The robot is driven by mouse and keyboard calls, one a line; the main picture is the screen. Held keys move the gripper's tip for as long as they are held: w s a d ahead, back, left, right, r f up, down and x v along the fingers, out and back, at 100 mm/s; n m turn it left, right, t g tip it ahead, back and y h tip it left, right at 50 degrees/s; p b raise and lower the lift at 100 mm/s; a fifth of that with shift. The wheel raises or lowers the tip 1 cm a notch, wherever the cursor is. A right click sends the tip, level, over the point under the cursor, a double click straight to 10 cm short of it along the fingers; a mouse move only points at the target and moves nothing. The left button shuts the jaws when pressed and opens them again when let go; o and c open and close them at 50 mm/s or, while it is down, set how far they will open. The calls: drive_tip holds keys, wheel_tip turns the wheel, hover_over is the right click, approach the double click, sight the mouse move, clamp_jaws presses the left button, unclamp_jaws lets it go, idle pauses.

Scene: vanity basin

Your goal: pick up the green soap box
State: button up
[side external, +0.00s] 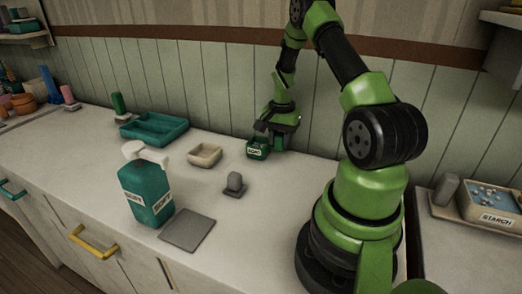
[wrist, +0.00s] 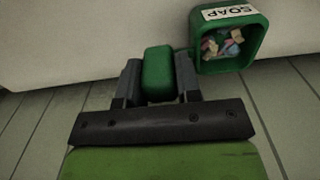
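The green soap box (side external: 257,149) stands on the counter near the back wall, with a white SOAP label on its front. In the wrist view the box (wrist: 254,46) is at the upper right, with small pastel pieces inside. A rounded green block (wrist: 158,72) beside it looks like its handle, seemingly joined by a thin strip at the base. My gripper (wrist: 159,82) has one dark finger on each side of this block, and both appear to touch it. In the side view my gripper (side external: 277,131) is low, right behind the box. The fingertips' lower ends are hidden.
A small cream dish (side external: 205,155) and a grey block on a base (side external: 234,184) stand nearby. A teal tray (side external: 153,129) is further left. A teal pump bottle (side external: 147,190) and a grey mat (side external: 187,233) are in front. The wall is close behind my gripper.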

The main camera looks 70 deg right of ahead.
drive_tip(key=shift+o, duration=0.6)
clamp_jaws()
drive_tip(key=shift+r, duration=0.1)
drive_tip(key=shift+r, duration=1.9)
drive_tip(key=shift+c, duration=0.7)
unclamp_jaws()
clamp_jaws()
